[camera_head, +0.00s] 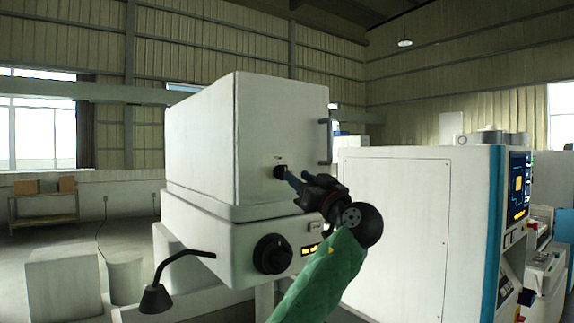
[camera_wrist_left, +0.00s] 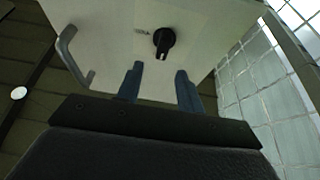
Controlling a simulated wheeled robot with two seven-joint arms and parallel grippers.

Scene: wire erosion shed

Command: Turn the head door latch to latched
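The head door latch (camera_head: 280,171) is a small black knob on the front door of a white box-shaped machine head (camera_head: 284,115). It also shows in the left wrist view as a black knob (camera_wrist_left: 163,42) with a long grip bar, beside a small dark label. My left gripper (camera_head: 291,177) is close in front of the latch, partly overlapping it in the head view. In the left wrist view its two blue fingers (camera_wrist_left: 159,69) are apart, with nothing between them. The latch stands just beyond the fingertips, roughly in line with the gap. My right gripper is not in view.
A vertical door handle (camera_head: 325,141) stands out right of the latch. Below are a large black dial (camera_head: 272,254) and a black gooseneck lamp (camera_head: 156,297). A white cabinet (camera_head: 410,230) stands close on the right. The floor at the far left is fairly open.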

